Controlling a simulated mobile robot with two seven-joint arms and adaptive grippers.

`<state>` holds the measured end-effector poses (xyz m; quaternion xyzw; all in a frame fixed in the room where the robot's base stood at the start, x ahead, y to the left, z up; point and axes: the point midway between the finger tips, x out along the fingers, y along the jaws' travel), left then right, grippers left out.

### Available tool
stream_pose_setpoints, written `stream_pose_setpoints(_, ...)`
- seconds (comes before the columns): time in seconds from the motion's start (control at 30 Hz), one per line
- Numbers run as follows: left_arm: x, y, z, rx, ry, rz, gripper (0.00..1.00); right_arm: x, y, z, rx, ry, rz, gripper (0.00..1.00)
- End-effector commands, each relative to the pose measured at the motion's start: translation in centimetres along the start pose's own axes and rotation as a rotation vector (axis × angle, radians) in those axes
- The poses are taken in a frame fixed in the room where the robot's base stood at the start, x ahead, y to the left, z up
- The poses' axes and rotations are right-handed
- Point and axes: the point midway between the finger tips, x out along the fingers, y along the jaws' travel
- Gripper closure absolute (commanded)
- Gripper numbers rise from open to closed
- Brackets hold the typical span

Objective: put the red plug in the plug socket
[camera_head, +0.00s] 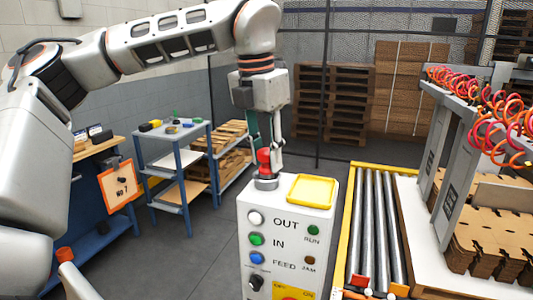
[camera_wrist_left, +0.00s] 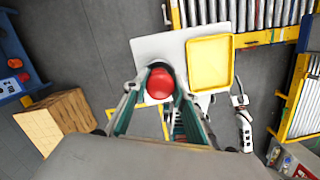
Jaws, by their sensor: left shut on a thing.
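The red plug (camera_head: 264,159) is between the fingers of my left gripper (camera_head: 266,165), over the left part of the white control box's top. My left gripper points straight down and is shut on the plug. The grey round plug socket (camera_head: 266,183) is directly under the plug. In the left wrist view the red plug (camera_wrist_left: 159,84) shows from above between the green-sided fingers, with a dark ring around it. The plug looks upright and very near or touching the socket; I cannot tell how deep it sits.
A yellow tray (camera_head: 312,191) lies on the box top just right of the socket. The box front (camera_head: 287,245) has buttons marked OUT, IN and FEED. A roller conveyor (camera_head: 375,225) is to the right, and a blue shelf cart (camera_head: 175,165) is behind left.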

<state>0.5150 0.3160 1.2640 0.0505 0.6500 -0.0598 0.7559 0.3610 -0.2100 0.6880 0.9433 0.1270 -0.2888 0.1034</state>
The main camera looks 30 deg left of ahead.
Motion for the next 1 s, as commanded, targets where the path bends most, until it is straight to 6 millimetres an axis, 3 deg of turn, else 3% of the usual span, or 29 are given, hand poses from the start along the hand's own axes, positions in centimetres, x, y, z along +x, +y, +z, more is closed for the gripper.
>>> stream_pose_setpoints(0.47,0.7,0.0,-0.1,0.0,0.0,0.0,0.96,0.25,-0.1,0.35,0.0,0.0,-0.001,0.6)
stream_pose_setpoints(0.5,0.68,0.0,-0.09,0.0,0.0,0.0,0.69,0.25,-0.1,0.34,0.0,0.0,-0.001,0.6)
stream_pose_setpoints(0.57,0.65,0.0,-0.09,0.0,0.0,0.0,0.54,0.23,-0.1,0.32,0.0,0.0,-0.001,0.6)
stream_pose_setpoints(1.0,0.01,-0.01,-0.05,0.0,-0.002,0.001,0.54,0.18,-0.22,0.41,0.0,-0.002,-0.003,0.6)
